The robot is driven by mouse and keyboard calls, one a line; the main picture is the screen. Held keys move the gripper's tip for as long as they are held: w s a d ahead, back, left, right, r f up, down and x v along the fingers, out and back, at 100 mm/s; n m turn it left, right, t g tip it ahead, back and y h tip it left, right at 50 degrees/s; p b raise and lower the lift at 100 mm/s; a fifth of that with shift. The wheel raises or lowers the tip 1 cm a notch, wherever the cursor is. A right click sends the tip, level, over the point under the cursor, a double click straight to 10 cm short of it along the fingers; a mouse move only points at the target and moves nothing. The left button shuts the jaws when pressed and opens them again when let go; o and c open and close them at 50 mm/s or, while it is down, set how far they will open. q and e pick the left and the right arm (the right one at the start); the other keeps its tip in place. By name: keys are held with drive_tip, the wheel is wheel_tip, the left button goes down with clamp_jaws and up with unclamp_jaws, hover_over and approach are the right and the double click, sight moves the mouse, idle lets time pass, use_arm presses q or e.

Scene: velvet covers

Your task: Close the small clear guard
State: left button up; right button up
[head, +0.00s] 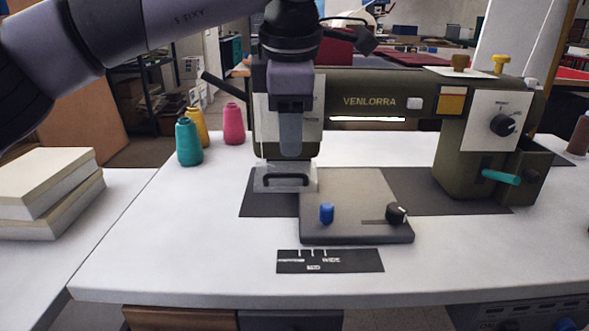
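The olive-green sewing machine (385,92) stands on the white table. A small clear guard (268,171) with a dark handle bar is at the bottom of the machine's head, above the left end of the grey bed plate (352,190). I cannot tell clearly how far it is swung. My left gripper (290,150) points down in front of the machine's head, with its tip just above the guard and its handle. Its fingers overlap in this view, so the gap between them is hidden. I cannot tell whether it touches the guard. My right gripper is out of view.
The bed plate carries a blue knob (326,212) and a black knob (397,212). A black label strip (330,261) lies in front. Thread spools, including a teal one (188,143), stand at the back left. Books (50,190) lie on the left. The table's front is clear.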

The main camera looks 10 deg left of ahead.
sight(286, 171)
use_arm(q)
drive_tip(key=b+x, duration=0.1)
drive_tip(key=x, duration=0.5)
drive_tip(key=shift+s+f, duration=0.1)
clamp_jaws()
